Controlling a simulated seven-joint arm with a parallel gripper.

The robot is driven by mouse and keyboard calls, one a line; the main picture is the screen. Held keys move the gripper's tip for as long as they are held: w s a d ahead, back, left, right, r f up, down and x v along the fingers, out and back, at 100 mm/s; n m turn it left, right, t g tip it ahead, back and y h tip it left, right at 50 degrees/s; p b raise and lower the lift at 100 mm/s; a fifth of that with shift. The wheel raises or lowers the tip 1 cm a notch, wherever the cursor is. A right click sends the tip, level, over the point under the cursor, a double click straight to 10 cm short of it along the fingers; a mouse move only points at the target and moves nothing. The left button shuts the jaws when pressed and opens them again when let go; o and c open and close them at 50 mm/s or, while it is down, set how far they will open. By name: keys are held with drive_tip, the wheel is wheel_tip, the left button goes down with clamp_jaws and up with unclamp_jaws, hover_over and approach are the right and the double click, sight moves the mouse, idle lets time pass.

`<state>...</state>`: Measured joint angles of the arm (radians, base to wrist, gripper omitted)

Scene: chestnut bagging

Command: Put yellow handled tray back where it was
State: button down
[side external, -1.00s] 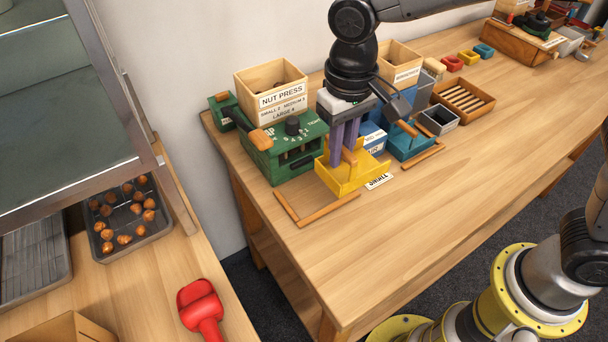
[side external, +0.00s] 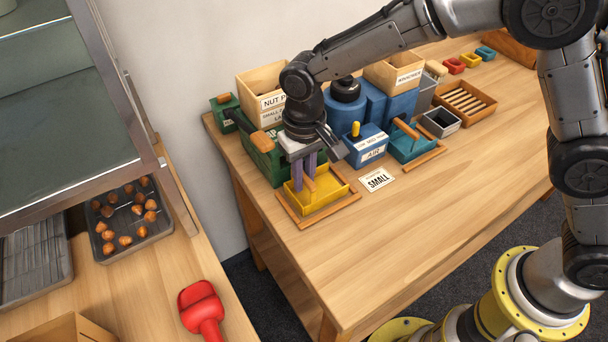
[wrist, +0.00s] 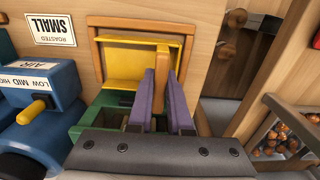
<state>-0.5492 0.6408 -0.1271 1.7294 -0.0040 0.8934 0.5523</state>
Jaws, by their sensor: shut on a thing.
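The yellow tray (side external: 320,204) has an upright wooden handle (side external: 309,184). It sits within the wooden corner frame (side external: 335,213) in front of the green nut press (side external: 258,160). My gripper (side external: 304,184) has its purple fingers shut on the handle from above. In the wrist view the fingers (wrist: 168,100) close around the handle (wrist: 162,65), and the yellow tray (wrist: 120,60) lies inside the wooden frame (wrist: 140,22). The tray looks level and low; I cannot tell whether its underside touches the table. The wrist hides part of the press.
The SMALL card (side external: 377,180) lies on bare table right of the frame. The blue AIR unit (side external: 366,148) and teal handled tray (side external: 412,145) stand farther right. The table front is clear. A lower bench holds a chestnut tray (side external: 128,222) and a red tool (side external: 202,308).

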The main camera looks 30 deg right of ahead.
drive_tip(key=shift+f, duration=0.15)
drive_tip(key=c, duration=0.8)
unclamp_jaws()
drive_tip(key=shift+c, duration=0.2)
wheel_tip(320, 180, up, 12)
drive_tip(key=shift+r, duration=0.2)
